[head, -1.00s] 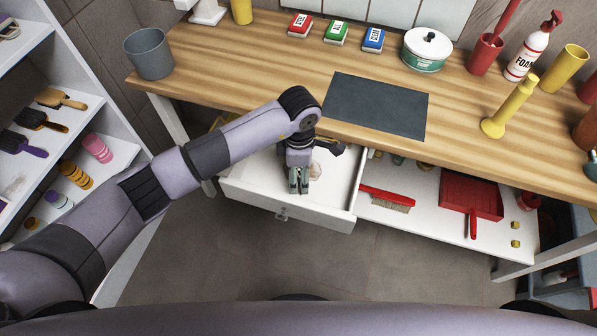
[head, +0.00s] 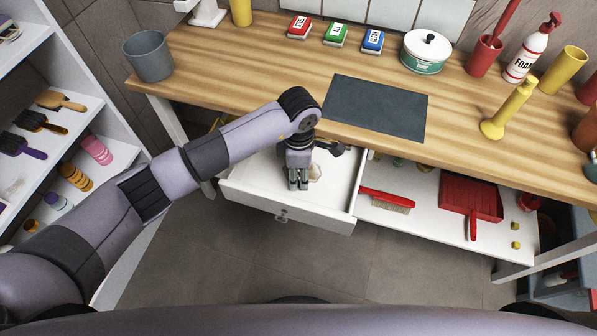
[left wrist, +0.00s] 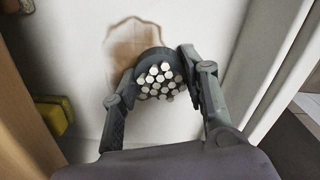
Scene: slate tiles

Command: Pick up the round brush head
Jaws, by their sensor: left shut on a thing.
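The round brush head (left wrist: 159,80) shows in the left wrist view as a dark round body with several pale bristle tufts facing the camera. It is between the two fingers of my left gripper (left wrist: 153,83), which are shut on it from both sides. In the head view my left gripper (head: 298,180) reaches down into the open white drawer (head: 250,196). The brush head is hidden there behind the gripper. My right gripper is not in view.
A brownish stain (left wrist: 140,40) marks the drawer floor, and a yellow sponge-like block (left wrist: 52,114) is at the left. The wooden worktop (head: 260,60) overhangs the drawer. A red brush (head: 388,200) and a red dustpan (head: 471,196) lie on the shelf to the right.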

